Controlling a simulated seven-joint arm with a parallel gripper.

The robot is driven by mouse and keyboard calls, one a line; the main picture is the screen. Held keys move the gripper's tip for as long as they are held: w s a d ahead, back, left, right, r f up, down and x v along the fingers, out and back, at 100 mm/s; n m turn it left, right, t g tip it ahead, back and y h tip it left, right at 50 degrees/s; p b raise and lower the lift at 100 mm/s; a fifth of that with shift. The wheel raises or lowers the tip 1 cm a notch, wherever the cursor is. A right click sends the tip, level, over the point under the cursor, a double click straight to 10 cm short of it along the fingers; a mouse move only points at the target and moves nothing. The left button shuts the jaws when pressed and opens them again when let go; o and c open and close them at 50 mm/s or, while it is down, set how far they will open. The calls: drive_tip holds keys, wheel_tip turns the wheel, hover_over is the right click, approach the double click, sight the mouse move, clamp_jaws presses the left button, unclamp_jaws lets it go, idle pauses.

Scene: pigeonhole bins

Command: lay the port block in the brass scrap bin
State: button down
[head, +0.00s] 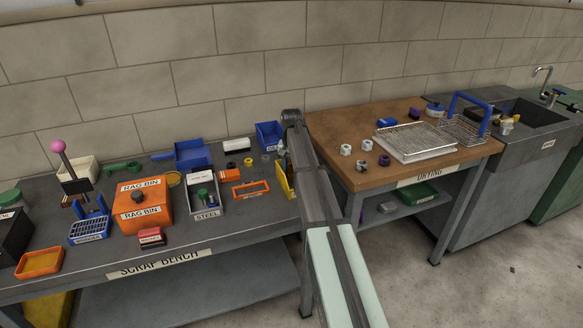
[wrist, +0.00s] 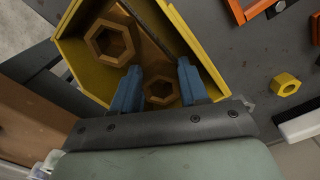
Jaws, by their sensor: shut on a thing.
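The yellow bin (wrist: 222,82) lies below my gripper in the wrist view, and brass-coloured hex pieces (wrist: 109,42) show in it. Its label is not readable. My gripper (wrist: 158,88) has its blue fingers inside the bin's outline, on either side of a brass-coloured piece with a hexagonal opening (wrist: 161,91). This appears to be the port block, shut between the fingers. I cannot tell whether it touches the bin floor. In the head view the yellow bin (head: 281,181) stands at the bench's right end, partly hidden by my arm, which also hides the fingertips.
Left of the yellow bin are an orange frame tray (head: 251,189), the grey STEEL bin (head: 205,211) and the orange RAG BIN (head: 142,208). A blue bin (head: 268,135) stands behind. A yellow nut (wrist: 286,84) lies outside the bin. The wooden drying table (head: 376,178) is to the right.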

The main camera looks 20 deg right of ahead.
drive_tip(key=shift+f, duration=0.1)
drive_tip(key=c, duration=0.5)
unclamp_jaws()
drive_tip(key=shift+a, duration=0.1)
wheel_tip(320, 180, up, 14)
idle(0.4)
drive_tip(key=shift+w+f, duration=0.1)
